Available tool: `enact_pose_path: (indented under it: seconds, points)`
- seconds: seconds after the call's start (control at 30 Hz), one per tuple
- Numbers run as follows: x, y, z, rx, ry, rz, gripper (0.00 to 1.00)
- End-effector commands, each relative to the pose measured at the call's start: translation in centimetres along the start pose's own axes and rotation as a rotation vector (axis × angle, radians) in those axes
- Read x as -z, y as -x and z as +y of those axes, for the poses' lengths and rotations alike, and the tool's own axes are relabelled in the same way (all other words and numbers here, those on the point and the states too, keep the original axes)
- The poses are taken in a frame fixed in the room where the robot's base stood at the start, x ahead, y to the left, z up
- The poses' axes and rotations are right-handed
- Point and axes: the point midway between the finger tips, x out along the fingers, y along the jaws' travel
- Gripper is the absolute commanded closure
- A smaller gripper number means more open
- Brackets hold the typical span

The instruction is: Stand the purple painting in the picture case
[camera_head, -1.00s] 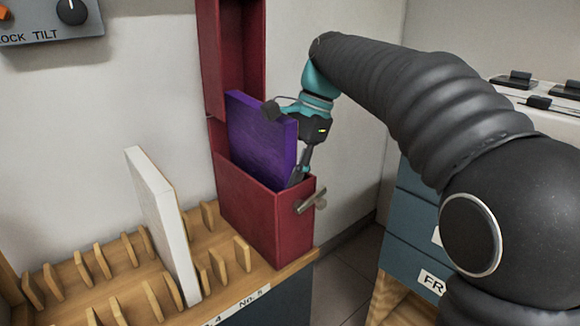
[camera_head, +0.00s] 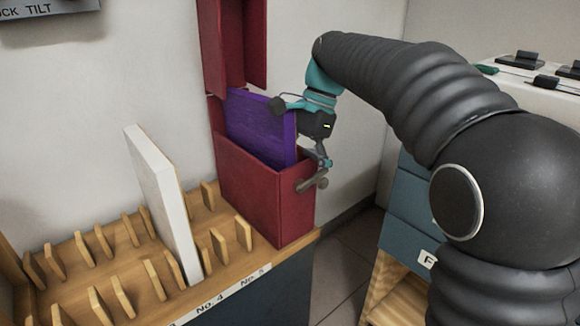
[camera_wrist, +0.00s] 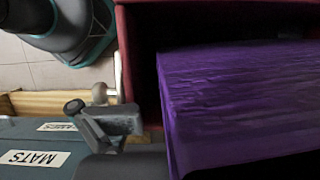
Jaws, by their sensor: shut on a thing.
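The purple painting (camera_head: 262,128) stands on edge, with its lower part down inside the open red picture case (camera_head: 262,195) and its upper part above the rim. In the wrist view the painting (camera_wrist: 235,105) fills the right side, inside the case's red wall (camera_wrist: 133,45). My gripper (camera_head: 322,162) is at the painting's right end, above the case's end wall. It is shut on the painting, though the contact is mostly hidden. One finger (camera_wrist: 110,122) shows by the rim, next to the case's latch (camera_wrist: 99,93).
The case's raised lid (camera_head: 232,45) stands behind the painting. A white panel (camera_head: 165,205) stands in the wooden slotted rack (camera_head: 215,265) on the left. Blue drawers (camera_head: 405,215) stand on the right, with a floor gap between.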

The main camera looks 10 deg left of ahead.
Motion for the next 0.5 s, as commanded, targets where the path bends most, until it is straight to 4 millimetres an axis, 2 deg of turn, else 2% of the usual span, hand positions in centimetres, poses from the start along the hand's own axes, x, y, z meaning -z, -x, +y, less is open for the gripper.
enact_pose_path:
  seconds: [0.07, 0.33, 0.5]
  points:
    - [0.3, 0.5, -0.2, 0.002, -0.011, 0.006, 0.41]
    - [-1.8, 5.8, 0.8, 0.028, 0.000, 0.024, 0.41]
    - [-2.6, 7.7, 1.1, 0.029, 0.010, 0.023, 0.41]
